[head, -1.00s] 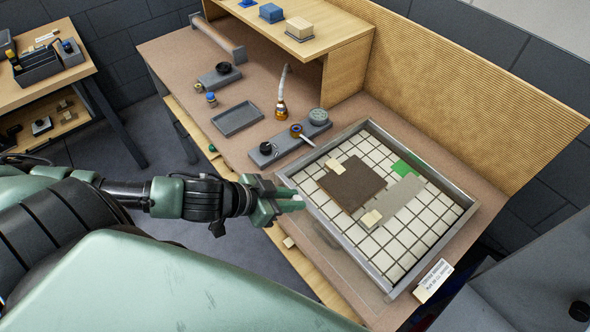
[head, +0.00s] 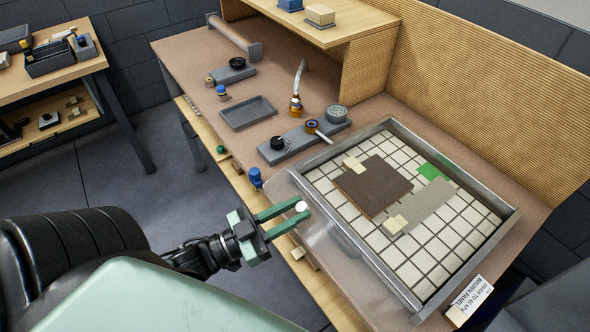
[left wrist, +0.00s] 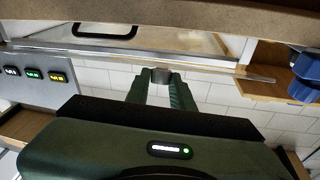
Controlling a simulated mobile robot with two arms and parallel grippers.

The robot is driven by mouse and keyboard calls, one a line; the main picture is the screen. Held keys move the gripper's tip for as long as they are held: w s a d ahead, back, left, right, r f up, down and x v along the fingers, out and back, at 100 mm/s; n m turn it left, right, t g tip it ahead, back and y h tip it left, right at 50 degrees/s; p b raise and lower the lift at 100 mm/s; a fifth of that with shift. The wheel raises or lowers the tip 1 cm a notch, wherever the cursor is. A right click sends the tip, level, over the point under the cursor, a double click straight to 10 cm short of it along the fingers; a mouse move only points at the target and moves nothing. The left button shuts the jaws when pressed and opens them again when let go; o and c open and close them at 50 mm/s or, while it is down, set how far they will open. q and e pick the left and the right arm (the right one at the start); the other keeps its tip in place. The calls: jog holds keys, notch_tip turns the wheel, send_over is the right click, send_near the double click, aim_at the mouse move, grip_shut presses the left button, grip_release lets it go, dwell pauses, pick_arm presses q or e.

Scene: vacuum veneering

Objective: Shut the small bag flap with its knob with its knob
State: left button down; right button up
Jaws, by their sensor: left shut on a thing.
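The small bag flap (head: 335,245) is a clear, see-through sheet along the near left side of the grey metal tray frame (head: 357,243). Its pale round knob (head: 301,206) is at its outer side. My left gripper (head: 297,214) is shut on the knob, with its green fingers on either side. I cannot tell the flap's exact tilt. My right gripper is not in view.
In the tray, a brown panel (head: 372,186) and a grey strip (head: 428,208) lie on a white grid. A hose fitting (head: 296,104), a gauge block (head: 304,139) and an empty grey tray (head: 248,113) stand behind. A label card (head: 470,300) sits at the front right corner.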

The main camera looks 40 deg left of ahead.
pick_arm(q)
notch_tip(320, 180, down, 2)
jog(key=t+h+b, duration=0.1)
jog(key=b, duration=0.2)
jog(key=t+h+b, duration=0.1)
jog(key=t+b, duration=0.1)
jog(key=b, duration=0.2)
jog(key=shift+w+f+m+t+h, duration=0.1)
jog(key=shift+f+m+t+h, duration=0.05)
jog(key=shift+m+t+h, duration=0.2)
jog(key=shift+m+t+h+b, duration=0.25)
jog(key=shift+b, duration=0.4)
jog(key=c, duration=1.2)
grip_release()
jog(key=shift+w, duration=0.1)
jog(key=shift+s+a+f, duration=0.2)
jog(key=shift+s+f, duration=0.15)
jog(key=shift+s, duration=0.05)
jog(key=s+a+p, duration=0.2)
jog(key=s+a, duration=0.4)
jog(key=s, duration=0.4)
jog(key=shift+s, duration=0.3)
